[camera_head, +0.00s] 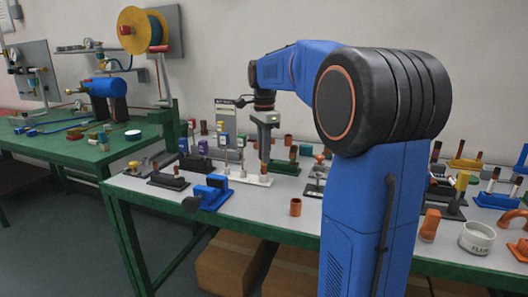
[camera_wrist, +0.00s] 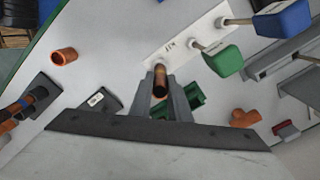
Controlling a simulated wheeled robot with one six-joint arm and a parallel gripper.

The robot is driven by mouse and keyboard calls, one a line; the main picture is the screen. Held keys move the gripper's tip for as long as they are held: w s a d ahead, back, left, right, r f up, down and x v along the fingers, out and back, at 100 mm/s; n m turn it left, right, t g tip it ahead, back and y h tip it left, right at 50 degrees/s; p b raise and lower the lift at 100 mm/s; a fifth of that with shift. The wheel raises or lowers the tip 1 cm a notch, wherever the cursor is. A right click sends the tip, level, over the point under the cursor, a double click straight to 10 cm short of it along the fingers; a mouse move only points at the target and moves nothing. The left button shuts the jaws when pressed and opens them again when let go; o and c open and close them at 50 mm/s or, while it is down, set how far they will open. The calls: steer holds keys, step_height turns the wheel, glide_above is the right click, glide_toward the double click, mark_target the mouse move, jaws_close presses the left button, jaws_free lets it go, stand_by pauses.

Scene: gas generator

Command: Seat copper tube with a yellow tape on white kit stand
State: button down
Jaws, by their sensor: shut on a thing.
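My gripper (camera_wrist: 161,88) is shut on a copper tube (camera_wrist: 160,78), which stands between the two fingers in the wrist view. In the head view my gripper (camera_head: 265,147) points down over the right end of the white stand (camera_head: 250,179).
A loose copper ring (camera_head: 295,207) stands near the table's front edge, with a blue clamp (camera_head: 212,194) to its left. A green holder (camera_head: 284,166) is close behind the gripper. Dark stands crowd the left and right. The front strip of the table is mostly clear.

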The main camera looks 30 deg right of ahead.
steer(key=shift+f, duration=0.7)
steer(key=c, duration=1.6)
jaws_free()
steer(key=shift+r, duration=0.1)
step_height(320, 180, up, 17)
steer(key=shift+r, duration=0.1)
steer(key=s+a+f+n+t, duration=0.1)
steer(key=s+a+f+n, duration=0.4)
steer(key=s+f, duration=0.5)
steer(key=s+a+f+n+t, duration=0.2)
steer(key=s+a+f+n, duration=0.3)
steer(key=s+f+n, duration=0.3)
steer(key=s+a+f+n+t, duration=0.1)
steer(key=s+a+f+n, duration=0.4)
steer(key=s+f, duration=0.7)
steer(key=shift+s+a+f+n+t, duration=0.1)
steer(key=shift+a+f+n+t, duration=0.3)
steer(key=shift+f+n, duration=0.35)
